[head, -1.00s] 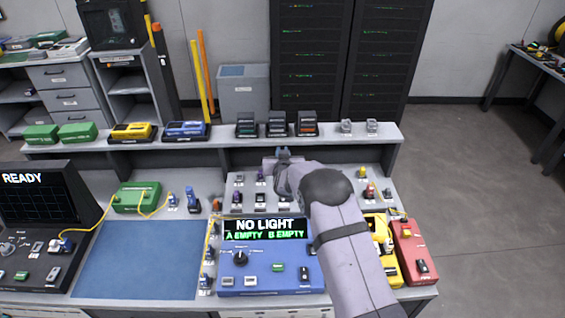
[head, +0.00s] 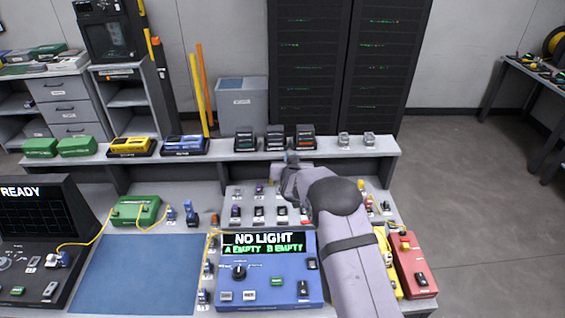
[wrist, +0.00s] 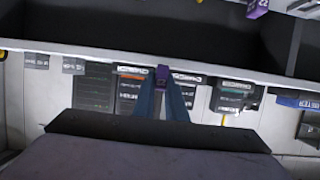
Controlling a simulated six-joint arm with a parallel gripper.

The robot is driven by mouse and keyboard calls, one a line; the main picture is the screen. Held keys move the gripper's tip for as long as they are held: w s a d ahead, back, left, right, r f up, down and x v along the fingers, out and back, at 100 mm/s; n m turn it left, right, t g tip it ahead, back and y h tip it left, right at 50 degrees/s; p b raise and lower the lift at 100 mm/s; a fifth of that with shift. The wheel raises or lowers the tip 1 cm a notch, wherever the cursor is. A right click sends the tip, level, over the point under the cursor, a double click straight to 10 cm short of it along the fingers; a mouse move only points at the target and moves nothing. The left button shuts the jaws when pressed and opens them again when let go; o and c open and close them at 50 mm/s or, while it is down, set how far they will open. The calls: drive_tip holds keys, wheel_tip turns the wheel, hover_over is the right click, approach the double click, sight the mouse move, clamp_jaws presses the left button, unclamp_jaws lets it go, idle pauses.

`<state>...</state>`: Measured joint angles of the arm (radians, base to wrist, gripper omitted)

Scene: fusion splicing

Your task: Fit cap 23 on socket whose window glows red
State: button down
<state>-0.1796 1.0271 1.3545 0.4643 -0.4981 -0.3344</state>
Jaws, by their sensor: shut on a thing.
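My gripper (head: 291,158) is in front of the raised shelf, above the back of the parts board. In the wrist view its two blue fingers (wrist: 162,90) are shut on a small purple cap (wrist: 162,74). The number on the held cap cannot be read. Another purple piece with a white label (wrist: 257,9) shows at the top right of the wrist view. On the board (head: 228,192), purple pieces (head: 235,211) and dark socket-like blocks (head: 259,212) stand in rows, partly hidden by my arm. I cannot make out a red-glowing window on them.
The raised shelf (head: 220,153) carries three dark modules, the right one with a red-orange face (head: 305,135), and two small grey blocks (head: 344,140). A blue tester (head: 265,285) reads NO LIGHT. Yellow and red boxes (head: 413,265) stand right of my arm. The blue mat (head: 135,270) is clear.

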drive_tip(key=shift+n+y, duration=0.3)
drive_tip(key=shift+y, duration=0.1)
drive_tip(key=s+d+f, duration=0.1)
drive_tip(key=s+f, duration=0.1)
drive_tip(key=s, duration=0.1)
drive_tip(key=s+d+f+p, duration=0.1)
drive_tip(key=s+d+f, duration=0.1)
drive_tip(key=s, duration=0.2)
drive_tip(key=s+d+f, duration=0.2)
drive_tip(key=s, duration=0.2)
drive_tip(key=shift+d+f, duration=0.1)
drive_tip(key=shift+f, duration=0.1)
drive_tip(key=shift+w+a+r, duration=0.1)
drive_tip(key=shift+a+r, duration=0.1)
drive_tip(key=shift+r, duration=0.25)
drive_tip(key=shift+w+a+r, duration=0.1)
drive_tip(key=shift+a+r, duration=0.1)
drive_tip(key=shift+r, duration=0.25)
drive_tip(key=shift+f, duration=0.15)
drive_tip(key=shift+f+b, duration=1.6)
drive_tip(key=shift+f, duration=1.35)
drive_tip(key=shift+b, duration=0.45)
